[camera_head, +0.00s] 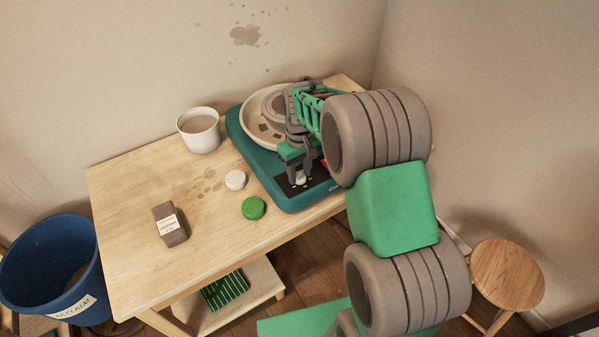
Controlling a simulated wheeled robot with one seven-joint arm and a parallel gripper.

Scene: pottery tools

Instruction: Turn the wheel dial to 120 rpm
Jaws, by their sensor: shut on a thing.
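The pottery wheel is a teal unit (247,153) at the back right of the wooden table, with a round cream splash pan (254,134) on top. A black control panel (287,188) lies on its front part. The light-coloured dial (300,178) sits on that panel. My gripper (301,180) points down over the panel and is shut on the dial, a finger on each side. The dial's marks and pointer are too small and too covered to read. My arm comes in from the right and hides the wheel's right side.
A white cup (199,130), a white round piece (235,180), a green round piece (254,208) and a brown labelled block (170,225) stand on the table (130,262). A blue bucket (50,262) is at left, a stool (508,272) at right. The table's front left is clear.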

